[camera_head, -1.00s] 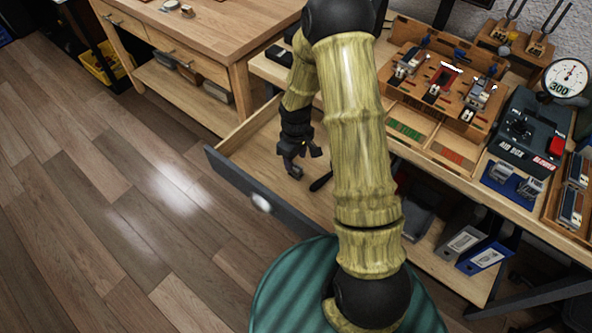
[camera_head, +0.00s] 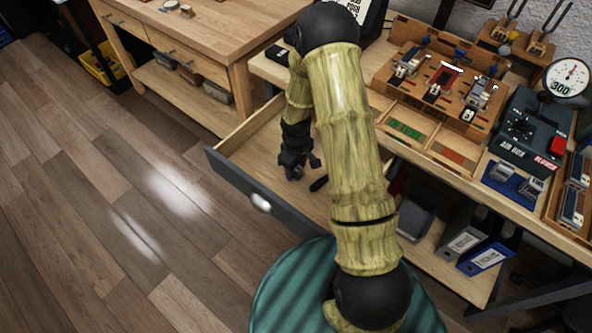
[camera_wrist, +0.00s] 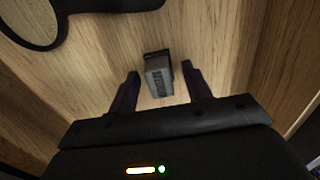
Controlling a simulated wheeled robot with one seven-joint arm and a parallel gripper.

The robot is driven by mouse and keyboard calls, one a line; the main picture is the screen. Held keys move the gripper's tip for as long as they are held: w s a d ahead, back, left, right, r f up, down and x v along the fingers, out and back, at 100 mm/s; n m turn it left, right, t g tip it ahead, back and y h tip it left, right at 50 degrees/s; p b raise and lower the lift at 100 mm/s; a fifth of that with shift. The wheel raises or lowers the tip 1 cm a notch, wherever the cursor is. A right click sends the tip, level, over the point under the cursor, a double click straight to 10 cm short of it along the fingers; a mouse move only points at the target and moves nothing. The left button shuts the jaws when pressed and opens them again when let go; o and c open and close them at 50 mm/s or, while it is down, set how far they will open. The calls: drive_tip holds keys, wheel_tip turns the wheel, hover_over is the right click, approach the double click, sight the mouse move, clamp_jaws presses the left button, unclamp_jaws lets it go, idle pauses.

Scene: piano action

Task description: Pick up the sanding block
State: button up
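The sanding block (camera_wrist: 158,78), a small grey block with dark lettering on its side and a black end, lies on the wooden drawer floor in the wrist view. My gripper (camera_wrist: 161,80) is open, with one finger on each side of the block. Small gaps show between the fingers and the block, and I cannot tell how high the fingertips are above the floor. In the head view my gripper (camera_head: 293,172) is down inside the open drawer (camera_head: 262,203), and the block is not discernible there.
A black curved object (camera_wrist: 52,40) lies in the drawer at the wrist view's upper left. The drawer's dark front stands at its left in the head view. Above it, the workbench holds wooden trays (camera_head: 407,125) and an air box (camera_head: 525,130). A wooden cabinet (camera_head: 225,55) stands behind.

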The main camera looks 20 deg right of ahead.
clamp_jaws()
wheel_tip(320, 180, up, 10)
drive_tip(key=shift+r+p, duration=0.1)
drive_tip(key=shift+p, duration=0.45)
